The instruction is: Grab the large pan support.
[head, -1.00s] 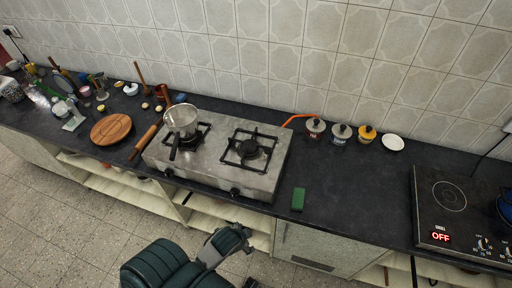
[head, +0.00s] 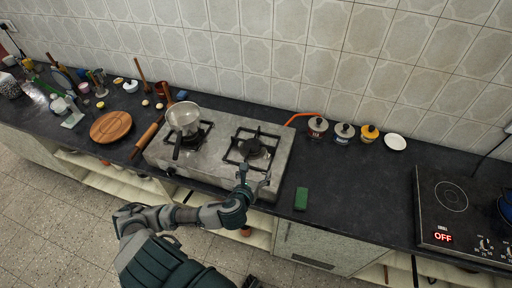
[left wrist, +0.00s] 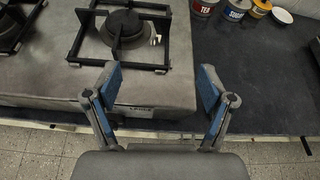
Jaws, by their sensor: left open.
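The large pan support (head: 235,155) is a black square metal grate around the right burner of the grey two-burner stove (head: 215,179). In the left wrist view the pan support (left wrist: 167,42) lies flat on the stove top, just beyond the fingers. My left gripper (head: 254,177) is at the stove's front right edge, near the grate. In the left wrist view the left gripper (left wrist: 160,85) is open, with blue pads apart and nothing between them. My right gripper is not clearly visible.
A saucepan (head: 183,118) stands on the left burner. A green block (head: 301,198) lies right of the stove. Several lidded jars, including a yellow one (head: 369,133), stand along the wall. An induction cooker (head: 452,207) is far right. The counter between is clear.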

